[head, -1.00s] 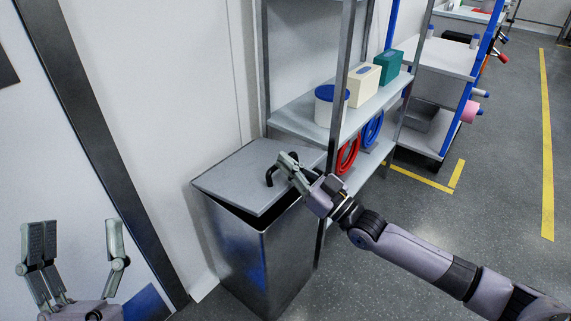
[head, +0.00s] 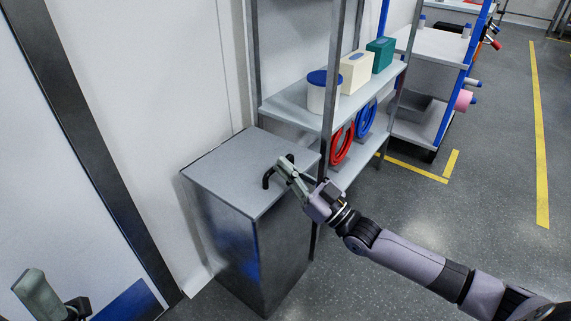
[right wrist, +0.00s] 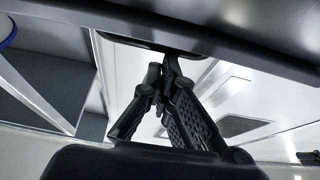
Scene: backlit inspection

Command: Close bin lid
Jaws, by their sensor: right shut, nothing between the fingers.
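The metal bin (head: 275,250) stands against the wall. Its grey lid (head: 228,172) lies flat on the rim, and I see no gap along the front edge. A black handle (head: 268,178) rises from the lid. My right gripper (head: 285,168) is shut and empty, right by the handle; I cannot tell whether it touches it. In the right wrist view its fingers (right wrist: 163,75) are together, close to a dark bar-like part above. My left gripper (head: 45,300) is at the bottom left corner, partly cut off, away from the bin; its opening is unclear.
A shelf unit (head: 290,108) stands right behind the bin, with a white tub (head: 323,98), a cream box (head: 354,75) and a teal box (head: 380,55). Red (head: 343,145) and blue (head: 366,118) coils sit below. The floor (head: 480,220) at right is clear.

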